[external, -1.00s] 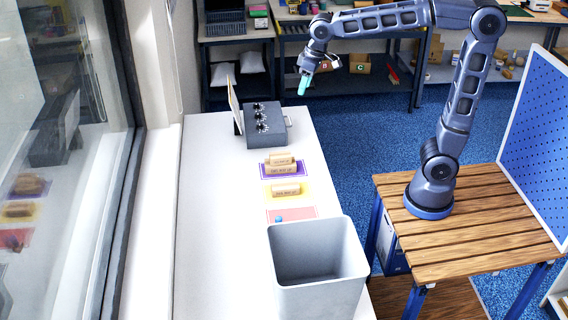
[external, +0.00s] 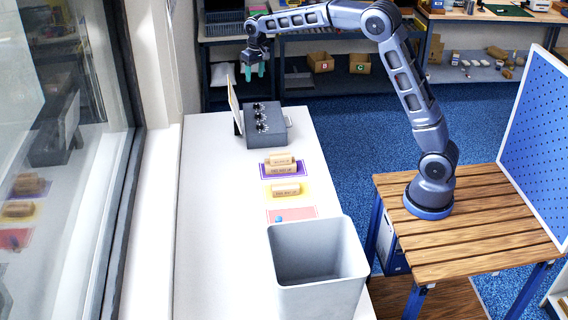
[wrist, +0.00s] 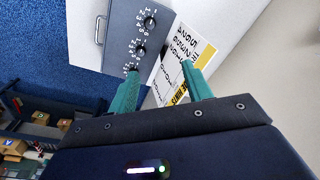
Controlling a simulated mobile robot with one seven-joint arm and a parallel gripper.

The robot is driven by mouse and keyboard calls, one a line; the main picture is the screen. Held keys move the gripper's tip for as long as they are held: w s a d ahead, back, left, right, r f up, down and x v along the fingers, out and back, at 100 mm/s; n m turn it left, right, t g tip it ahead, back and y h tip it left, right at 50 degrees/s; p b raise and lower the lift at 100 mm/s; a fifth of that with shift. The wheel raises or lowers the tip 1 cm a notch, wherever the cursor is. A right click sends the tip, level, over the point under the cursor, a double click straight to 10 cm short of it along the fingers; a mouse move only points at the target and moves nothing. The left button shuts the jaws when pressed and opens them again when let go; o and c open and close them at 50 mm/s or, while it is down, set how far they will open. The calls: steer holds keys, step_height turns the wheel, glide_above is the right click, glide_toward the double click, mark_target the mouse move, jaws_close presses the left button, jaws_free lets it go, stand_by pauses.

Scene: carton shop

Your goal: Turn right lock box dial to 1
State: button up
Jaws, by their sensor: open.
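The grey lock box (external: 266,130) stands at the far end of the white counter. Three dark dials sit in a row on its top: far (external: 258,107), middle (external: 260,116) and near (external: 262,127). In the wrist view the lock box (wrist: 122,30) shows the dials with white digits beside them; their exact settings are too small to read. My gripper (external: 254,71) is open and empty, its teal fingers pointing down, above and beyond the box's far end. In the wrist view my gripper (wrist: 160,70) has its fingers apart, the left one close to the lowest dial (wrist: 133,69).
A printed white and yellow card (wrist: 185,55) stands along the box's window side. Labelled wooden blocks (external: 284,189) lie on coloured mats nearer the camera. A grey bin (external: 318,285) stands at the counter's near end. A window runs along the left.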

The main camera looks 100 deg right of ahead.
mark_target(256, 103)
steer(key=s+d+f+m+g, duration=0.1)
steer(key=d+f, duration=0.5)
steer(key=d, duration=0.3)
steer(key=d+f+m, duration=0.2)
steer(key=d+f, duration=0.5)
steer(key=d, duration=0.1)
steer(key=f, duration=1)
steer(key=shift+s+d+f, duration=0.1)
steer(key=shift+d+f, duration=0.15)
steer(key=shift+c, duration=0.4)
steer(key=c, duration=0.9)
steer(key=shift+n, duration=0.3)
steer(key=shift+n, duration=2.7)
